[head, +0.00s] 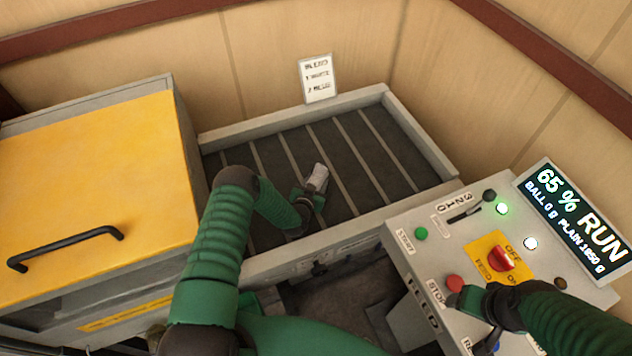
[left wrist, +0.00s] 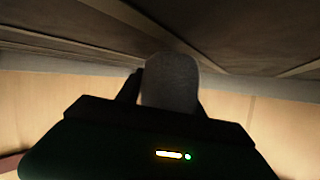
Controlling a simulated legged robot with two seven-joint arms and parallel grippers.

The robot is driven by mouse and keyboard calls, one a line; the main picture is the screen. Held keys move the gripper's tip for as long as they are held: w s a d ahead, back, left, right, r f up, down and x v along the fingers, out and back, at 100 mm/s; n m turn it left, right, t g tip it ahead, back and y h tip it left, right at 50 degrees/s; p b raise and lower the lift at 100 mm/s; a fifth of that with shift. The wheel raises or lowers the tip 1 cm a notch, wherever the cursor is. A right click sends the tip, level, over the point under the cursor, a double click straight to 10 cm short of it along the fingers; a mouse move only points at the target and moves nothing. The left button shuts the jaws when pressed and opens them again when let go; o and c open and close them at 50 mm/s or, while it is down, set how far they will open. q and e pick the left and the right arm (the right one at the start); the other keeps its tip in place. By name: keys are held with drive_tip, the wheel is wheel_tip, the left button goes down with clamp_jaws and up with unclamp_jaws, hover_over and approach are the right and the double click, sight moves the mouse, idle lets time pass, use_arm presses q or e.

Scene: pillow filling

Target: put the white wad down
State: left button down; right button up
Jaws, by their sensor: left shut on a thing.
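My left gripper (head: 316,188) reaches over the slatted dark tray (head: 375,150) and is shut on the white wad (head: 318,175). The wad looks pale, small and rounded, and sticks out past the fingers. It also fills the middle of the left wrist view (left wrist: 170,82) as a grey shape between the dark fingers. I cannot tell whether the wad touches the slats. My right gripper (head: 468,298) is low over the control panel, by the red stop button (head: 455,284). Its fingers are too dark and small to read.
A grey rim (head: 415,135) borders the tray. A yellow-lidded box (head: 90,190) stands at left, and a small sign (head: 318,79) at the back wall. The control panel (head: 430,262) at right has a screen (head: 575,215) reading 65 % RUN. The tray's right part is clear.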

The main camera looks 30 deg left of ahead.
use_arm(q)
drive_tip(key=shift+w+d+f+b, duration=0.1)
drive_tip(key=shift+f+b, duration=0.2)
drive_tip(key=shift+f, duration=0.1)
use_arm(e)
drive_tip(key=shift+w+d+f, duration=0.1)
drive_tip(key=shift+d+f, duration=0.15)
drive_tip(key=shift+f, duration=0.25)
use_arm(q)
drive_tip(key=shift+a+f+b, duration=0.3)
drive_tip(key=shift+a, duration=0.05)
use_arm(e)
drive_tip(key=shift+a+f, duration=0.2)
drive_tip(key=shift+a, duration=0.25)
use_arm(q)
drive_tip(key=c, duration=0.7)
unclamp_jaws()
drive_tip(key=shift+c, duration=0.2)
use_arm(e)
drive_tip(key=shift+a+r, duration=0.1)
use_arm(q)
drive_tip(key=shift+d+r, duration=0.1)
drive_tip(key=shift+d, duration=0.05)
use_arm(e)
drive_tip(key=shift+d, duration=0.25)
